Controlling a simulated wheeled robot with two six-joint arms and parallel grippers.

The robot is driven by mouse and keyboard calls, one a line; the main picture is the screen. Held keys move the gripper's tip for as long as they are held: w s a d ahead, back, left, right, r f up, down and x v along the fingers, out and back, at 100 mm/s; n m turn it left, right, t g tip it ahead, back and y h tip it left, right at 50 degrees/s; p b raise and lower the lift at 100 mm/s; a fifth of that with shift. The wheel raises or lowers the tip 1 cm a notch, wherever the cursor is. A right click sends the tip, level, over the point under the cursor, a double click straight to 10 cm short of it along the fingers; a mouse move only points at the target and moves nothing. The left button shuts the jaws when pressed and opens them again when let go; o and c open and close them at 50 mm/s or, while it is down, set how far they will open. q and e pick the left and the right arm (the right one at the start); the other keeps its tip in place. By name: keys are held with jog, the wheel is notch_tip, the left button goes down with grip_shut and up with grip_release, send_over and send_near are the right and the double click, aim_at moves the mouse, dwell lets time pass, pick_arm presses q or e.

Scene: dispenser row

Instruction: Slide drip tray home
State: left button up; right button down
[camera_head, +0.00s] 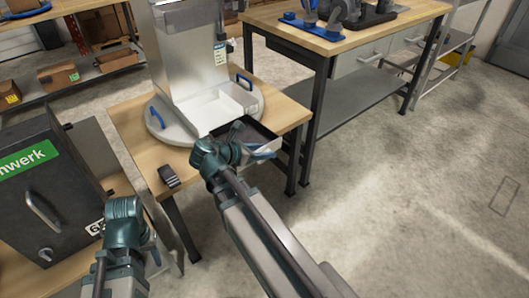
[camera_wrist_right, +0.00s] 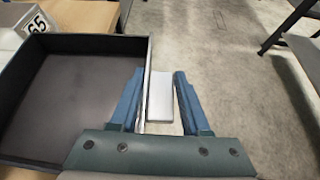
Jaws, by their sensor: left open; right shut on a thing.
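The drip tray (camera_head: 262,138) is a shallow, dark, open tray. It sticks out from the front of the silver dispenser (camera_head: 190,50), past the round grey base. In the right wrist view the empty tray (camera_wrist_right: 65,95) fills the left side. My right gripper (camera_head: 262,152) is shut at the tray's edge; in the wrist view its blue fingers (camera_wrist_right: 160,95) stand on either side of the tray's near-right wall, with a pale grey block between them. My left gripper (camera_head: 154,258) is low at the left, apart from the tray, its fingers barely showing.
The round base with blue handles (camera_head: 156,118) stands on a wooden table (camera_head: 130,125). A small dark object (camera_head: 168,176) lies at its front edge. A dark cabinet (camera_head: 45,190) stands at left. Another workbench (camera_head: 330,45) is behind. Floor at right is clear.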

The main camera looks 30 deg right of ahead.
jog(key=shift+w+a+f, duration=0.1)
jog(key=shift+w+a, duration=0.1)
jog(key=shift+w, duration=1.95)
jog(key=shift+w+a, duration=0.15)
jog(key=shift+w, duration=1.95)
jog(key=shift+w+a+f+b, duration=0.15)
jog(key=shift+w+b, duration=0.05)
jog(key=shift+w, duration=1.85)
jog(key=shift+w+a+f+b, duration=0.1)
jog(key=shift+w+a+b, duration=0.05)
jog(key=shift+w, duration=1.9)
jog(key=shift+f, duration=0.25)
jog(key=shift+w, duration=0.15)
jog(key=shift+w+a, duration=0.15)
jog(key=shift+w, duration=1.15)
jog(key=shift+w+a, duration=0.15)
jog(key=shift+w, duration=1.15)
jog(key=shift+c, duration=1.4)
grip_release()
